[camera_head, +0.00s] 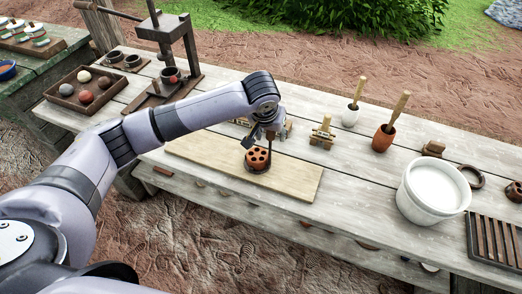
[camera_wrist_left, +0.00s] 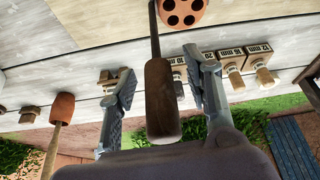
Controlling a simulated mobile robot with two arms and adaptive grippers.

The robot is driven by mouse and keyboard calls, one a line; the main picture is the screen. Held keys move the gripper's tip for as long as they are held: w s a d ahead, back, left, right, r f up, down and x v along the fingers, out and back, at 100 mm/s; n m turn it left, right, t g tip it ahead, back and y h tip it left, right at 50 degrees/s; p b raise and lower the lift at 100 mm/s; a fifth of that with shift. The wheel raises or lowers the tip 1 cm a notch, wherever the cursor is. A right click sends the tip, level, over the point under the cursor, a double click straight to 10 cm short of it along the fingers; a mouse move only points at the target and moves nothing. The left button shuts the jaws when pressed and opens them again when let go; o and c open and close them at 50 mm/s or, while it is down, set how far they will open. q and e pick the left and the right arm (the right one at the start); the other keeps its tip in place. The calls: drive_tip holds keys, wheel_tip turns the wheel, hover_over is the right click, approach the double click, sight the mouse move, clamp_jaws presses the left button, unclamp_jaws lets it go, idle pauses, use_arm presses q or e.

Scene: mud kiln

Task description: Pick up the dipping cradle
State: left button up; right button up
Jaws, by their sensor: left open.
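The dipping cradle stands on a pale wooden board (camera_head: 300,181) on the table. Its round terracotta part with several holes (camera_head: 257,158) sits in a dark holder, and a thin dark rod rises from it. In the left wrist view, the perforated part (camera_wrist_left: 182,12) is at the top edge, and the rod leads to a brown wooden handle (camera_wrist_left: 162,100). My left gripper (camera_head: 269,128) is above the cradle. In the wrist view, its two fingers (camera_wrist_left: 158,62) are spread on either side of the handle, with visible gaps. My right gripper is not in view.
A wooden stand (camera_head: 322,133) and labelled blocks with pegs (camera_wrist_left: 233,68) are close behind. To the right are two mortars with pestles (camera_head: 383,138), a white bucket (camera_head: 433,190) and a slatted rack (camera_head: 496,240). A tray of balls (camera_head: 86,88) is at left.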

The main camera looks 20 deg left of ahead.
use_arm(q)
drive_tip(key=shift+c, duration=0.2)
clamp_jaws()
idle(0.3)
drive_tip(key=shift+r, duration=0.1)
